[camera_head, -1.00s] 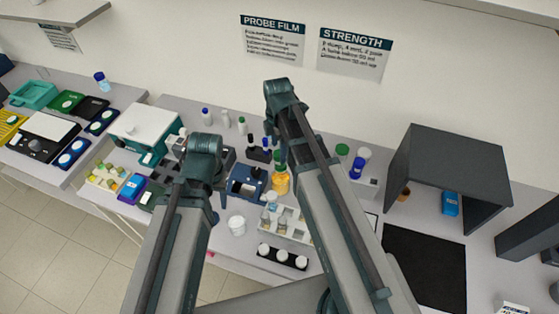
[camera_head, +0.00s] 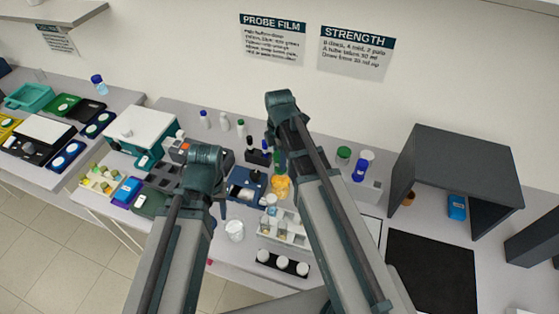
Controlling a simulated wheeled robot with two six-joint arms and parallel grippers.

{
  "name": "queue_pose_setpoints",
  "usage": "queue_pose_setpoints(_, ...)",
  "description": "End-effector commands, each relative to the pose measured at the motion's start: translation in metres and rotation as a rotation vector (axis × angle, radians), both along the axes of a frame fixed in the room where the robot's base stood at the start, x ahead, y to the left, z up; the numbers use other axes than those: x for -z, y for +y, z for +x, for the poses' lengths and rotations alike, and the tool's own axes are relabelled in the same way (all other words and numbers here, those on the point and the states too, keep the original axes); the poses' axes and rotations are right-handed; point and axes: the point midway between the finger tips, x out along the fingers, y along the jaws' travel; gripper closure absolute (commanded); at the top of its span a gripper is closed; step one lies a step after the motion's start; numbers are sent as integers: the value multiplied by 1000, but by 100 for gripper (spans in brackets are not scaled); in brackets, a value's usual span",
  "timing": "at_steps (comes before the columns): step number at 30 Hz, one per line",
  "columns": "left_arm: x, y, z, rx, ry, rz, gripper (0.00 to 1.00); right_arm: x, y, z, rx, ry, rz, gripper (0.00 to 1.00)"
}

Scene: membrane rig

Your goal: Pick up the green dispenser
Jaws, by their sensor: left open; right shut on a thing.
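The green dispenser (camera_head: 279,161) shows as a small green upright piece under my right gripper (camera_head: 278,150), beside a black-topped dispenser and a blue one in a dark rack. My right gripper is shut on the green dispenser. The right arm hides much of the grip and what lies behind it. My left gripper (camera_head: 219,210) is open, pointing down over the bench left of a white cup. Its fingers are small and partly hidden by its own wrist.
A yellow-orange jar (camera_head: 281,187) stands just below the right gripper. A blue tray device (camera_head: 245,186), a white cup (camera_head: 235,230) and a vial rack (camera_head: 285,230) crowd the bench. A dark hood (camera_head: 455,165) and black mat (camera_head: 432,270) are at right.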

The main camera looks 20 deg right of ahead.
Motion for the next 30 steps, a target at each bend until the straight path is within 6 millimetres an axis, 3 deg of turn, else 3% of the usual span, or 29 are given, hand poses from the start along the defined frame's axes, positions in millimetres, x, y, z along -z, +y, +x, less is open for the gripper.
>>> queue_pose_setpoints(1,0,0,0,0,0,0,50,0,0,0,0,0,0,83)
queue_pose_setpoints(4,0,0,0,0,0,0,50,0,0,0,0,0,0,100)
queue_pose_setpoints(17,-12,0,0,0,0,0,50,-12,0,0,0,0,0,100)
queue_pose_setpoints(30,-74,0,-1,4,3,1,50,-74,0,0,0,0,0,100)
